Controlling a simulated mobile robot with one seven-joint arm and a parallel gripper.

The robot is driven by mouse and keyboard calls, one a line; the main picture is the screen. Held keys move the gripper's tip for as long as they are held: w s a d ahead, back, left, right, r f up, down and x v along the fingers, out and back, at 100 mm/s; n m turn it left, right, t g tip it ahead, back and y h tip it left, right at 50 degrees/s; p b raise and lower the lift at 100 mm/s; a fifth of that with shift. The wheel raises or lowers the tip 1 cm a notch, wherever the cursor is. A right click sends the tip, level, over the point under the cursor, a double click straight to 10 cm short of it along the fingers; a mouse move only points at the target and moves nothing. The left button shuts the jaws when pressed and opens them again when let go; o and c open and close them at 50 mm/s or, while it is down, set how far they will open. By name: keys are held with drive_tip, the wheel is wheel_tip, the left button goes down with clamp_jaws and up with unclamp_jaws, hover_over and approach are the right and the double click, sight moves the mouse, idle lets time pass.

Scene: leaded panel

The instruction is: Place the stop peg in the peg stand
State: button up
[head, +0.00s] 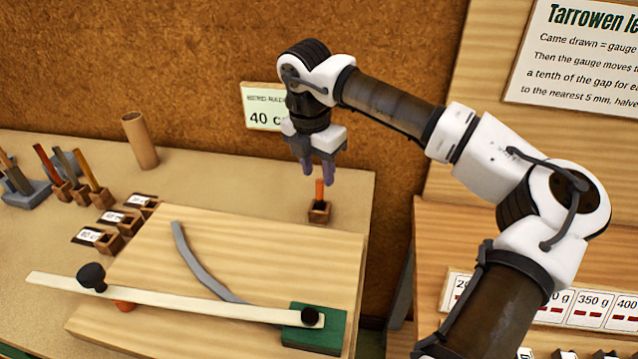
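An orange peg (319,189), which looks like the stop peg, stands upright in a small dark wooden block (319,212), which looks like the peg stand. The block sits at the back right of the workbench, just beyond the board. My gripper (318,171) points down directly above the peg, its two purple fingers apart with nothing visible between them. The fingertips appear just above the peg's top; the exact gap is hard to tell. How deep the peg sits is hidden by the block.
A pale board (270,255) carries a grey curved strip (200,265), a long cream bar (190,300) with black knobs and a green block (312,330). Small holders with sticks (95,180) and a tube (140,140) stand left.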

wheel_tip(320, 180, up, 8)
drive_tip(key=shift+s+a+f+b, duration=0.2)
drive_tip(key=shift+s+a+b, duration=0.1)
drive_tip(key=shift+s+b, duration=0.1)
drive_tip(key=shift+f, duration=0.1)
